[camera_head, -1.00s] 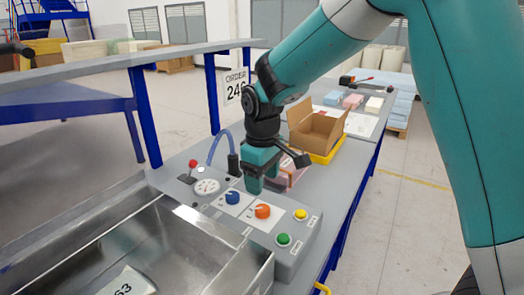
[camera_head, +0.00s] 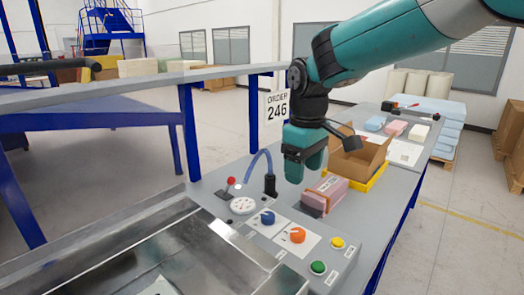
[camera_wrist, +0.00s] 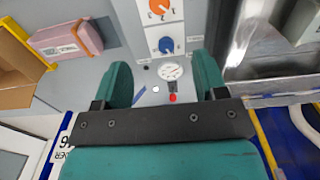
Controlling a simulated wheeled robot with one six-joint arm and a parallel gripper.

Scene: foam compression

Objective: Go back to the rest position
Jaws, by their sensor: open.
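My gripper (camera_head: 305,160) hangs above the bench, over the area between the control panel and the pink foam block. In the wrist view my gripper (camera_wrist: 165,80) has its two teal fingers wide apart with nothing between them. Beyond the fingers lie the gauge (camera_wrist: 170,70), the blue knob (camera_wrist: 166,45) and the orange knob (camera_wrist: 160,10). The pink foam block (camera_head: 326,192) with a label lies on the bench, apart from the gripper. It also shows in the wrist view (camera_wrist: 68,42).
The control panel (camera_head: 345,262) carries a green button (camera_head: 318,267) and a yellow button (camera_head: 338,242). A metal basin (camera_head: 130,262) is at the front left. An open cardboard box (camera_head: 358,160) sits in a yellow tray (camera_head: 372,182). A shelf (camera_head: 110,82) stands at left.

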